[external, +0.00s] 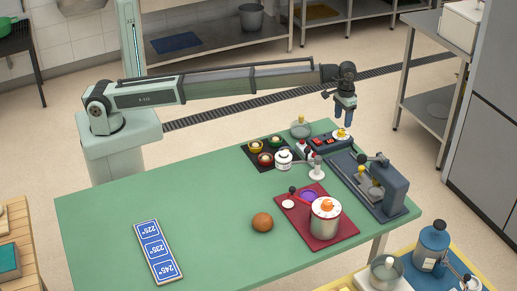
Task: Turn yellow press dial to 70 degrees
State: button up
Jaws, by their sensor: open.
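My gripper (345,121) hangs pointing down at the far right end of the green table (190,205), with its jaws open. Just below its tips is a small round dial with a yellow knob (343,134), at the right end of a dark control box (323,143). I cannot tell whether the tips touch it, and its pointer angle is too small to read. A blue-grey press (393,187) stands just in front, with another small yellow part (361,169) at its left side.
A brown ball (262,222), a blue sign (156,252) and a dark tray of small bowls (252,160) lie on the table. The left half is mostly clear.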

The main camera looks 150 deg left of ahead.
aim_at(342, 130)
jog(key=shift+f, duration=2.85)
jog(key=shift+c, duration=0.2)
jog(key=c, duration=1)
jog(key=m, duration=0.4)
jog(key=shift+m, duration=1.8)
